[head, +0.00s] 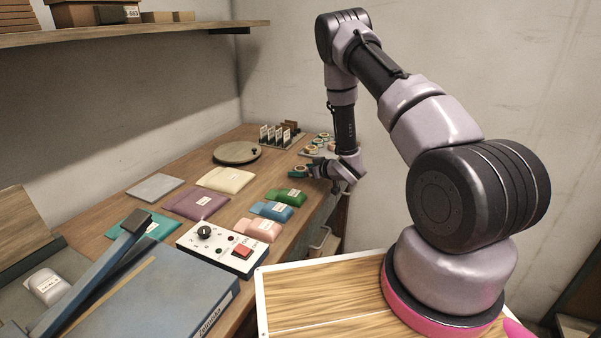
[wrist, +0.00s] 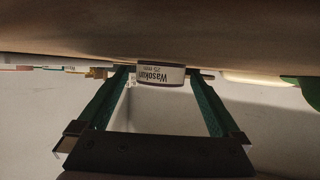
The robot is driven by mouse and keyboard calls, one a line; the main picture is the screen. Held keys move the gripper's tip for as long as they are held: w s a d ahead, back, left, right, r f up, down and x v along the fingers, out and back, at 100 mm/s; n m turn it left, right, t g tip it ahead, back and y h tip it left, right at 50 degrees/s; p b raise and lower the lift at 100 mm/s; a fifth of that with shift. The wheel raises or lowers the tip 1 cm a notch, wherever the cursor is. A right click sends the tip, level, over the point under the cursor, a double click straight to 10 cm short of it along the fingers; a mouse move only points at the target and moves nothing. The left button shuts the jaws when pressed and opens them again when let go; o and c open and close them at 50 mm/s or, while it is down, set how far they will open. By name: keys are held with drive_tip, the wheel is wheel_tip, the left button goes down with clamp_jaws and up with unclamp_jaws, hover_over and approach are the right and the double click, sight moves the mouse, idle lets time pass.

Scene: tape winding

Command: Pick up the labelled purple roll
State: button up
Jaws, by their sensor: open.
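A labelled roll (wrist: 160,74) shows in the wrist view, its white label reading "Wasokun 25 mm" upside down, with a narrow dark purple edge. It lies against the brown tabletop (wrist: 60,35). My gripper (wrist: 160,82) is open, with one green finger on each side of the roll. I cannot tell whether either finger touches it. In the head view my gripper (head: 300,171) is low over the right edge of the bench, and I cannot make out the purple roll there.
Several small rolls (head: 320,144) stand on a tray behind my gripper. Green (head: 284,196) and blue (head: 272,211) packets lie in front of it. A round wooden turntable (head: 237,152) and a rack of cards (head: 277,136) stand farther back. A control box (head: 228,245) is nearer.

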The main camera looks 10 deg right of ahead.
drive_tip(key=shift+c, duration=0.3)
drive_tip(key=c, duration=1.3)
drive_tip(key=shift+o, duration=0.2)
drive_tip(key=shift+r, duration=0.1)
